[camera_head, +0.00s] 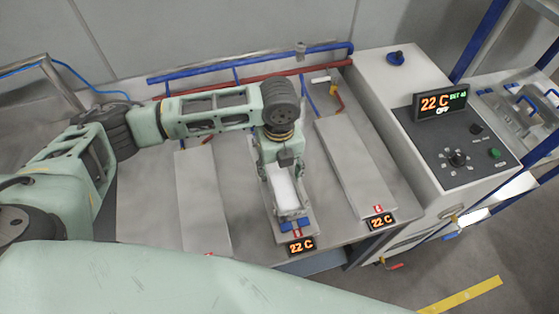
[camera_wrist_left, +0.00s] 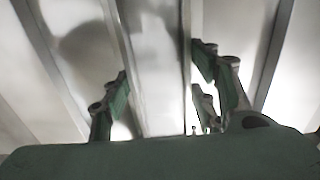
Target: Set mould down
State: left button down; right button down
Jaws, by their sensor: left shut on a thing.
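My left gripper (camera_head: 288,208) points down over the middle of the bench, above the middle plate. It is shut on the mould, a pale metal piece (camera_head: 283,186) that shows between its fingers. In the left wrist view the gripper's green-padded fingers (camera_wrist_left: 160,90) stand on both sides of the long grey metal mould (camera_wrist_left: 155,50). Whether the mould touches the plate below is hidden by my gripper and wrist. My right gripper is not in view.
Long grey plates lie left (camera_head: 204,205) and right (camera_head: 355,168) and look bare. Small displays (camera_head: 301,246) at the front edge read 22 C. A control cabinet (camera_head: 450,140) stands right, its screen reading OFF. Red and blue pipes (camera_head: 240,62) run behind. Metal pieces (camera_head: 520,105) lie far right.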

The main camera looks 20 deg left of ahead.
aim_at(279, 175)
pick_arm(q)
jog(key=shift+w, duration=0.1)
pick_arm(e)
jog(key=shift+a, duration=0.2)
pick_arm(q)
jog(key=c, duration=0.7)
grip_release()
jog(key=shift+f, duration=0.1)
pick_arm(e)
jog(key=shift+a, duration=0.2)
pick_arm(q)
notch_tip(279, 175, up, 12)
jog(key=b, duration=0.1)
jog(key=shift+b, duration=0.3)
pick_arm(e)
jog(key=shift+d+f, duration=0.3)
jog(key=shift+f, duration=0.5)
